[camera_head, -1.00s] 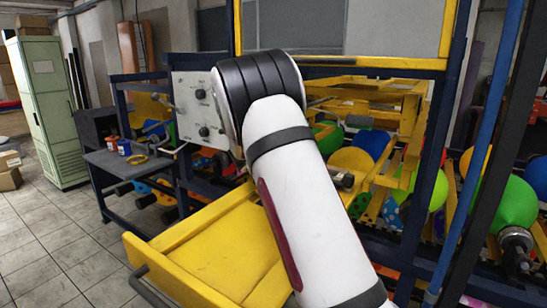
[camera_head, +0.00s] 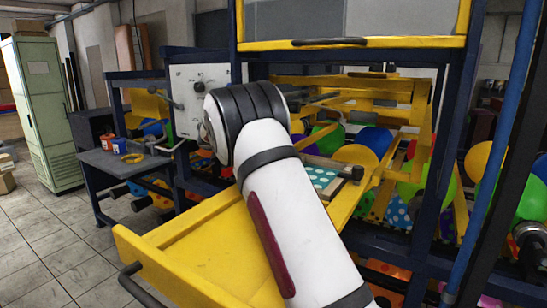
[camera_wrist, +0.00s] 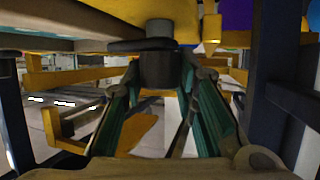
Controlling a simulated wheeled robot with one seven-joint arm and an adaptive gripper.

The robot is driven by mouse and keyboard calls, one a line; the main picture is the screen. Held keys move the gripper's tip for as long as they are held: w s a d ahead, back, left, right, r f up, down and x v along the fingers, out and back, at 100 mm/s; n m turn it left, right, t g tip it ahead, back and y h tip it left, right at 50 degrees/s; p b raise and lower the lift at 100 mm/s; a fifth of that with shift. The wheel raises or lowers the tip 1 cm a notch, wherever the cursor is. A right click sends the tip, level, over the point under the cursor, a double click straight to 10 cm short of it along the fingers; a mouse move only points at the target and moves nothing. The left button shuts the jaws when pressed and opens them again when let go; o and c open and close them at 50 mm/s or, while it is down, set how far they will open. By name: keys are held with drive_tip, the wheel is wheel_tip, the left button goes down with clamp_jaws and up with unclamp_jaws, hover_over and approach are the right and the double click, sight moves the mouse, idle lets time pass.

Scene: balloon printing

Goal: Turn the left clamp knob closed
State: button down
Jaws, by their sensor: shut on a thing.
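In the wrist view, a dark cylindrical clamp knob (camera_wrist: 159,68) hangs below a wider dark disc (camera_wrist: 140,45) and a yellow part (camera_wrist: 150,15). My gripper (camera_wrist: 160,78) has its two green-sided fingers on either side of the knob, shut on it near the fingertips. How far the knob is turned cannot be told. In the head view, my white arm covers the gripper and the knob. A teal dotted plate (camera_head: 322,178) shows just right of my arm, with a small dark clamp part (camera_head: 352,172) at its right end.
The yellow tray (camera_head: 195,240) lies left of and below my arm. Blue frame posts (camera_head: 455,150) stand on the right. A control panel (camera_head: 198,85) with knobs is behind my arm. A side table (camera_head: 125,165) holds small cups. Coloured balloons (camera_head: 375,140) fill the machine behind.

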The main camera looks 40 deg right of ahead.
idle(0.5)
drive_tip(key=c, duration=1.2)
unclamp_jaws()
drive_tip(key=shift+c, duration=0.2)
drive_tip(key=v, duration=1.2)
drive_tip(key=shift+w+f, duration=0.1)
